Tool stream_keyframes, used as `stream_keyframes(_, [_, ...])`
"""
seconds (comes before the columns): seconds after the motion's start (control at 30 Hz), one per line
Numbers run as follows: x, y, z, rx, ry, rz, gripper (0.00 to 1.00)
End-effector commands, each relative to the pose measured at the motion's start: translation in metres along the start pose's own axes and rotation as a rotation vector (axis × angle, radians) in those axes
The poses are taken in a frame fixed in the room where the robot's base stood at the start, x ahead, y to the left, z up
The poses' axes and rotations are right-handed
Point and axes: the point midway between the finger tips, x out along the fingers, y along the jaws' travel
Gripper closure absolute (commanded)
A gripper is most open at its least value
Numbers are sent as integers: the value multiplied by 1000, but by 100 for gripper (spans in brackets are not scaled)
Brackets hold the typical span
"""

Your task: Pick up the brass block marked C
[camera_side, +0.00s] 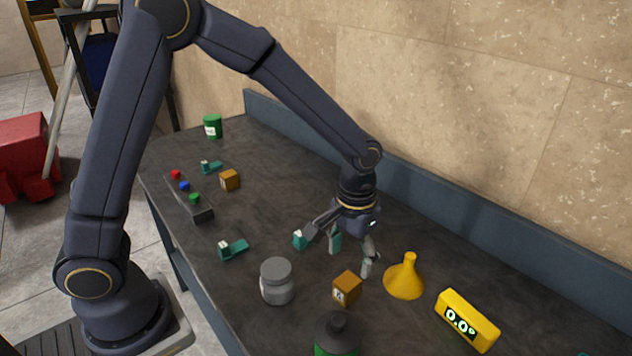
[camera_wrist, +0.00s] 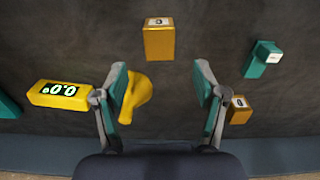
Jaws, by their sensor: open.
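Brass blocks lie on the dark bench. In the side view one block (camera_side: 346,290) sits in front of my gripper, and another block (camera_side: 229,180) is farther away to the left. In the wrist view one block (camera_wrist: 159,42) is beyond the fingertips at the top centre, and another block (camera_wrist: 239,112) is just outside the right finger. The blocks carry small labels, but I cannot surely read which one is C. My gripper (camera_side: 351,256) is open and empty above the bench; its spread fingers also show in the wrist view (camera_wrist: 162,88).
A yellow funnel (camera_side: 405,277) and a yellow display box (camera_side: 467,320) stand right of my gripper. Teal pieces (camera_side: 233,249) and a button box (camera_side: 190,197) lie left. The blue back ledge (camera_side: 480,215) runs behind.

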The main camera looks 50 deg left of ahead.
Motion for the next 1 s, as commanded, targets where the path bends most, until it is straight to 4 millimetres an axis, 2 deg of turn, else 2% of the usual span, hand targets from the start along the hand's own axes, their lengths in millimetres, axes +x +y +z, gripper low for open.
stream_keyframes(0.1, [23,0,1,0,-4,-2,29])
stream_keyframes(0.37, [45,0,2,0,-1,-1,29])
stream_keyframes(0.6, [82,1,5,0,-3,-1,29])
stream_keyframes(0.73, [90,1,4,0,0,0,29])
stream_keyframes(0.93, [91,1,4,0,1,0,29])
stream_keyframes(1.0, [91,1,4,0,1,0,35])
